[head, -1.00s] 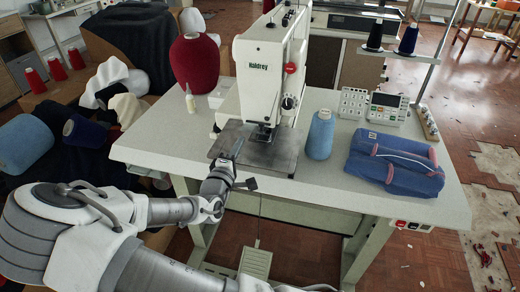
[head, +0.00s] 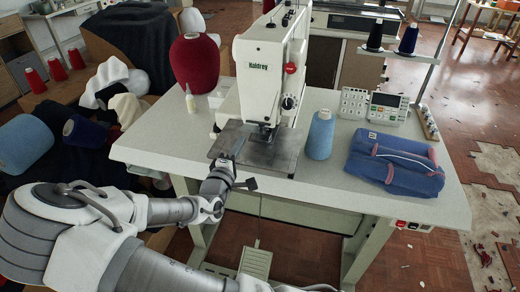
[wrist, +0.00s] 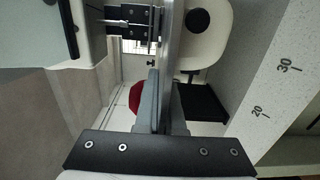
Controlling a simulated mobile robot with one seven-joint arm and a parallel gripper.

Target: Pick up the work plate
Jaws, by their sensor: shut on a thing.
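The work plate appears to be the flat grey metal plate (head: 284,158) at the foot of the white sewing machine, on the table's front part. My gripper (head: 236,153) is at its left front side. In the wrist view, my gripper's grey fingers (wrist: 162,103) are shut on the plate, which shows nearly edge-on as a long thin grey strip (wrist: 173,45). The exact contact is partly hidden by the fingers. I cannot tell whether the plate is clear of the surface below it.
The white sewing machine (head: 262,75) stands directly above the plate, its needle area close by. A blue cone of thread (head: 319,136) and a blue bag (head: 395,165) are to the right. A small bottle (head: 191,100) and a red cone (head: 194,62) are behind left.

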